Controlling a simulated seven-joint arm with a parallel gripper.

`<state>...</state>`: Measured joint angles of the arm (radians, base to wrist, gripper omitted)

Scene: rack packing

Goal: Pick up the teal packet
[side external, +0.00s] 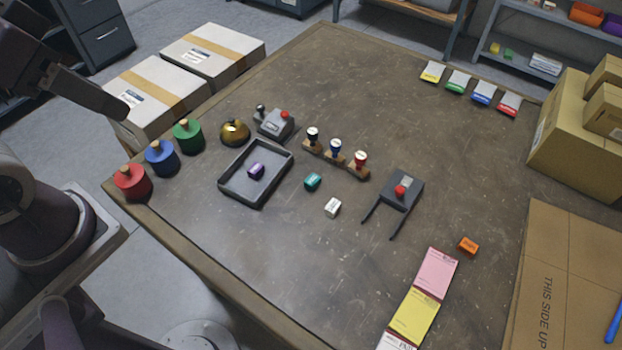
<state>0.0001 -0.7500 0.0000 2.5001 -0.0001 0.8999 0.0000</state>
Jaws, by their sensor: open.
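The teal packet (313,181) is a small teal block with a pale label on its top. It lies on the brown table, just right of the grey tray and below the row of stamps. Nothing touches it. A purple packet (256,171) lies inside the grey tray (228,189). A white packet (332,207) lies just below and right of the teal one, and an orange packet (468,245) lies farther right. Dark parts of my arm show at the left edge, far from the teal packet. I cannot make out any gripper fingers.
Red, blue and green knobbed pots (160,158) and a brass bell (235,132) stand left. The table's upper middle (400,110) is clear.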

